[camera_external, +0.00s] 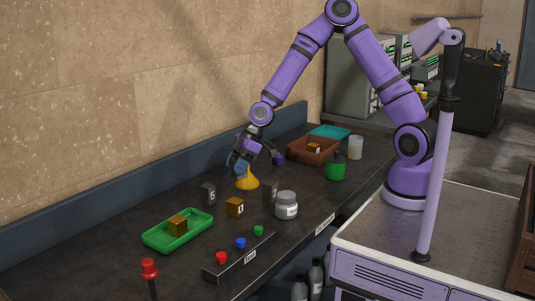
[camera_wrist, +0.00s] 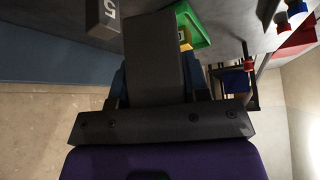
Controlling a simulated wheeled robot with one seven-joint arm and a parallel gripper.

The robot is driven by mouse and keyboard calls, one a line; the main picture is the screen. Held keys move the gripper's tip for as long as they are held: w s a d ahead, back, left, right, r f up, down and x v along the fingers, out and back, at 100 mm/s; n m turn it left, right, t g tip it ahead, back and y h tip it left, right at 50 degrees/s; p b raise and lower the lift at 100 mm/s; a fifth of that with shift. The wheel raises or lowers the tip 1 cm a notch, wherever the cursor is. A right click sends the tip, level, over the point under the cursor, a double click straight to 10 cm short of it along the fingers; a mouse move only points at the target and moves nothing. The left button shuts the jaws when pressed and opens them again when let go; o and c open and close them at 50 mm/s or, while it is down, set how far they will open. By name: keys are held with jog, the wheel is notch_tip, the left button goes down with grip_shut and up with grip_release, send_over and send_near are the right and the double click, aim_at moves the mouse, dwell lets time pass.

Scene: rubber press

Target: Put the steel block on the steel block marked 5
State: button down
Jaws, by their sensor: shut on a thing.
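My gripper (camera_external: 238,165) hangs above the back half of the bench, close by the yellow funnel. It is shut on a plain dark grey steel block (camera_wrist: 153,60), which stands out between the fingers in the wrist view. In the external view I cannot clearly tell this block from the fingers. The steel block marked 5 (camera_external: 208,194) stands upright on the bench, left of and below my gripper. It also shows at the top left of the wrist view (camera_wrist: 103,16), apart from the held block.
Near the marked block are a brass block (camera_external: 235,207), the yellow funnel (camera_external: 248,183), another dark block (camera_external: 270,190) and a grey jar (camera_external: 286,205). A green tray (camera_external: 157,241) and a button box (camera_external: 240,256) lie in front. The wall borders the bench's back.

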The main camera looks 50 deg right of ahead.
jog(key=w+a, duration=0.1)
jog(key=w, duration=0.2)
jog(key=w+a, duration=0.1)
jog(key=w, duration=0.3)
jog(key=w+a+f, duration=0.1)
jog(key=w, duration=0.3)
jog(key=shift+w+a+f, duration=0.1)
jog(key=shift+w+a, duration=0.15)
jog(key=shift+f, duration=1.7)
jog(key=shift+f, duration=0.1)
jog(key=c, duration=0.6)
grip_release()
jog(key=v, duration=1.2)
jog(key=shift+d, duration=0.1)
